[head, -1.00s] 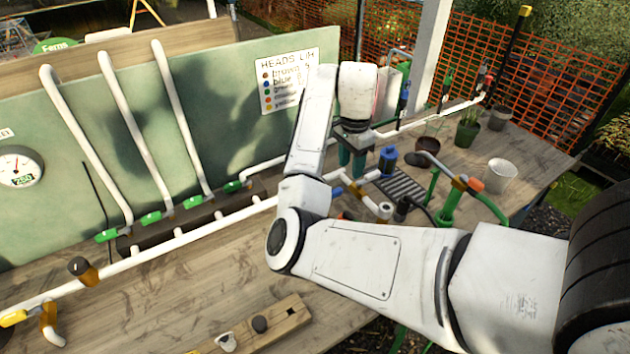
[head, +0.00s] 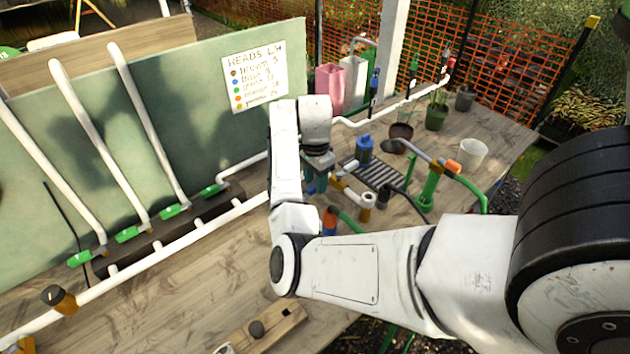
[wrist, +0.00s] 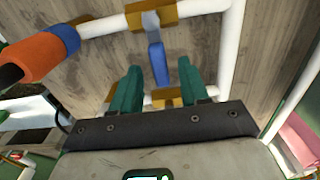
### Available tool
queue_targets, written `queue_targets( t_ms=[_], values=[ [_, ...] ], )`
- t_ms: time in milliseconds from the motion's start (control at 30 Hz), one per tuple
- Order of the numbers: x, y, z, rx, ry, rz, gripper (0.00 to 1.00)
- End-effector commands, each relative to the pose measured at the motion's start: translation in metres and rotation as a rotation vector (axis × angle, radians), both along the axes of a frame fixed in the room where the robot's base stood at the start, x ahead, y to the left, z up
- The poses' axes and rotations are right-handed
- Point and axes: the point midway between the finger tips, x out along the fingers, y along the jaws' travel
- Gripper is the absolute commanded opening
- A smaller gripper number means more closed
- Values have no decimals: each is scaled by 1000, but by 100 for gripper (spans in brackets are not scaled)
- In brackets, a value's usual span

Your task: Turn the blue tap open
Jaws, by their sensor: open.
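A blue tap lever (wrist: 157,62) shows in the wrist view, mounted by brass-coloured fittings (wrist: 151,15) on white pipe. My gripper (wrist: 160,78) is open, with its teal fingers on either side of the lever. The lever lies between the fingers, and I see no clear contact. In the head view my gripper (head: 317,184) points down at the pipework beyond the long white pipe. My own wrist and fingers hide most of the tap there.
An orange grip with a blue band (wrist: 50,50) is at the wrist view's left. In the head view, a blue canister (head: 365,151), a dark grate (head: 378,182) and a green-stemmed fitting (head: 428,188) stand to the right. Bare tabletop (head: 190,285) lies in front.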

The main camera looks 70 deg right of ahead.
Motion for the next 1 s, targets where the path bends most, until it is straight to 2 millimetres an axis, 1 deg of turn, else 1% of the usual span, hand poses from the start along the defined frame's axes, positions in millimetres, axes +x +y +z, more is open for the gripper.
queue_targets(
  t_ms=[133,433,900,1000],
  values=[
    [0,0,-9,0,0,0,45],
    [0,0,-11,-1,0,0,45],
    [0,0,-10,-1,-1,0,0],
    [0,0,-10,-1,-1,0,0]
  ],
)
